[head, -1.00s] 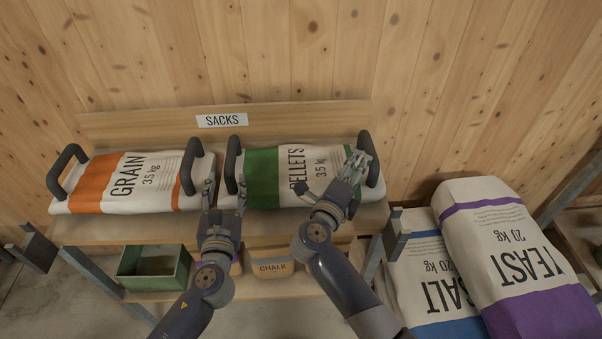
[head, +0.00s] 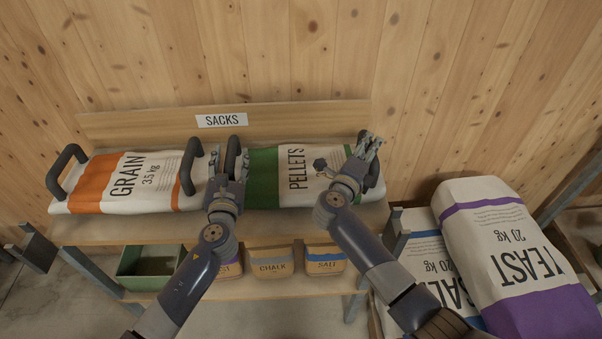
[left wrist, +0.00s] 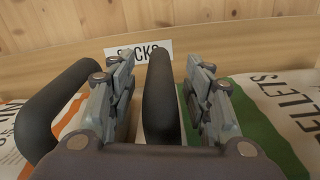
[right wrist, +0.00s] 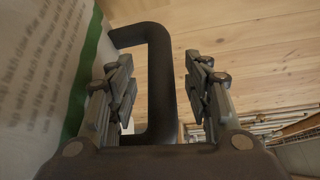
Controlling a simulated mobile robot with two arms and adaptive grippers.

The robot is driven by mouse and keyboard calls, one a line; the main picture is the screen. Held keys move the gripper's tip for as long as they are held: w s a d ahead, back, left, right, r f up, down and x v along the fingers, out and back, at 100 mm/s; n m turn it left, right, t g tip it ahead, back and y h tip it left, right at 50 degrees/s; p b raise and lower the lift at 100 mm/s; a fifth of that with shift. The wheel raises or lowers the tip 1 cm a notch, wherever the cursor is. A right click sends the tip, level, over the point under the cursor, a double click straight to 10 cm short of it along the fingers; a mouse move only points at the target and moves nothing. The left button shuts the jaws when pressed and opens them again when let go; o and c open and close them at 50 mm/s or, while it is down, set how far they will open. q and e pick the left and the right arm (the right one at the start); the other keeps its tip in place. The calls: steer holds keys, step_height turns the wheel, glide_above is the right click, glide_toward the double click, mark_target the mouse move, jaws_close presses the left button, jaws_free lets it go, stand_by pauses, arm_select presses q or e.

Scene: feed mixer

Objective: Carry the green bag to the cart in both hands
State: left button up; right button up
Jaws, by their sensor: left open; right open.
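The green bag (head: 264,178), a white sack with green bands marked PELLETS, lies flat on the upper shelf under the SACKS sign. It has a dark handle at each end. My left gripper (head: 228,160) is open at its left handle; in the left wrist view that handle (left wrist: 160,95) stands between the open fingers (left wrist: 165,95). In the right wrist view this handle (right wrist: 158,85) runs between the open fingers (right wrist: 163,95). The cart is not in view.
The orange GRAIN bag (head: 110,185) lies close on the left, its right handle (head: 188,168) near my left gripper. A green bin (head: 150,268) and small sacks sit on the lower shelf. Large SALT (head: 425,265) and YEAST (head: 515,260) sacks stand at the right.

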arm_select(q)
steer(key=shift+w, duration=0.85)
arm_select(e)
steer(key=shift+x, duration=0.85)
arm_select(q)
jaws_close()
arm_select(e)
jaws_close()
